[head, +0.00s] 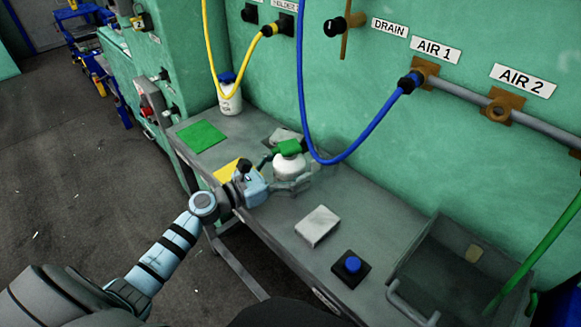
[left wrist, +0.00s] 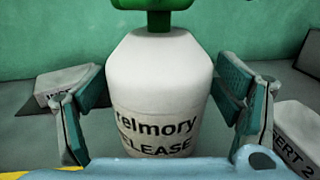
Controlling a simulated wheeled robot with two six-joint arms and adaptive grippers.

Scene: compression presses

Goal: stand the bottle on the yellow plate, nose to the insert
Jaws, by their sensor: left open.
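A white bottle with a green spray head (head: 289,166) stands on the grey bench, its green nose toward the left in the head view. In the left wrist view the bottle (left wrist: 157,90) is upright, with black lettering ending in "RELEASE". My left gripper (head: 291,183) is open, with one finger on each side of the bottle; small gaps show beside it. The yellow plate (head: 226,171) lies left of the bottle, partly hidden by my gripper. One insert block (head: 285,135) lies behind the bottle, another (head: 317,226) to its right. My right gripper is out of view.
A green plate (head: 202,135) and a white bottle with a blue cap (head: 230,101) are at the bench's far left end. A blue button box (head: 351,267) and a grey tray (head: 401,289) are on the right. A blue hose (head: 346,158) hangs just behind the bottle.

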